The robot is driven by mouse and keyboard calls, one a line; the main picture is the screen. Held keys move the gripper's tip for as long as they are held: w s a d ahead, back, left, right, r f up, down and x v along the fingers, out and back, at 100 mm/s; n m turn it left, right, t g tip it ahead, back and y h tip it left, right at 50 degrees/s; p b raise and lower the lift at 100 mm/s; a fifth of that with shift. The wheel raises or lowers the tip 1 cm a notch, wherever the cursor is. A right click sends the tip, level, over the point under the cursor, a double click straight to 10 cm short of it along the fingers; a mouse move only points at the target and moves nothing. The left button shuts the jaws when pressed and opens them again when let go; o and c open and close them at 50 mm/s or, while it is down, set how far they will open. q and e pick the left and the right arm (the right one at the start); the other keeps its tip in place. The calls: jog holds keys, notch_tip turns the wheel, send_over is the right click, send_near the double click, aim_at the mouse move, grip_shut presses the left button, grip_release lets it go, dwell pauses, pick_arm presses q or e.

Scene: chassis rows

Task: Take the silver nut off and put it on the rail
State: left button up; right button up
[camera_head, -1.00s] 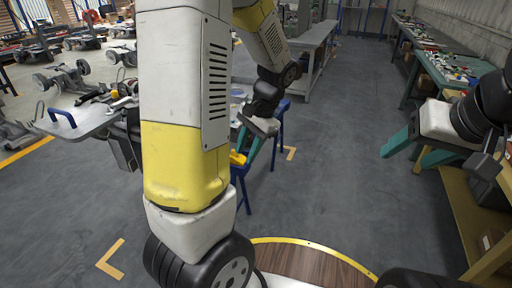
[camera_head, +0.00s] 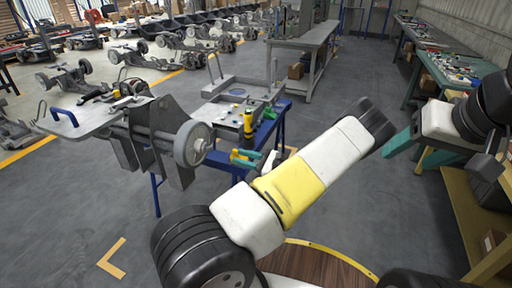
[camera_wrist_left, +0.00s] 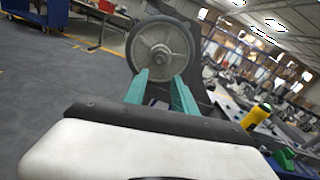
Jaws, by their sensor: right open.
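A grey wheel (camera_head: 190,143) hangs on a grey upright mount at the right end of the chassis stand; it also shows face-on in the left wrist view (camera_wrist_left: 160,48). A silver nut cannot be made out clearly at its hub. My left gripper (camera_head: 240,157) is right of the wheel, pointing towards it, partly hidden behind my forearm. In the left wrist view its teal fingers (camera_wrist_left: 160,80) are apart and empty, with the wheel beyond them. My right gripper (camera_head: 402,146) is open and empty at the right. I cannot tell which part is the rail.
A blue-legged table (camera_head: 282,106) with a grey tray stands behind the left gripper. A yellow-and-black bottle-like item (camera_head: 248,122) stands at its near edge; it also shows in the left wrist view (camera_wrist_left: 257,116). Several chassis stand at the back left. The floor in the middle is clear.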

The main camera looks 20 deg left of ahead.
aim_at(211, 149)
pick_arm(q)
jog(key=shift+w+a, duration=0.15)
jog(key=shift+a, duration=1.8)
jog(key=shift+w+a, duration=0.15)
jog(key=shift+a, duration=1.8)
jog(key=shift+w+a, duration=0.15)
jog(key=shift+a, duration=1.8)
grip_shut()
jog(key=c, duration=0.5)
grip_release()
jog(key=shift+c, duration=0.2)
grip_shut()
jog(key=shift+s+d, duration=0.15)
jog(key=shift+d, duration=1.85)
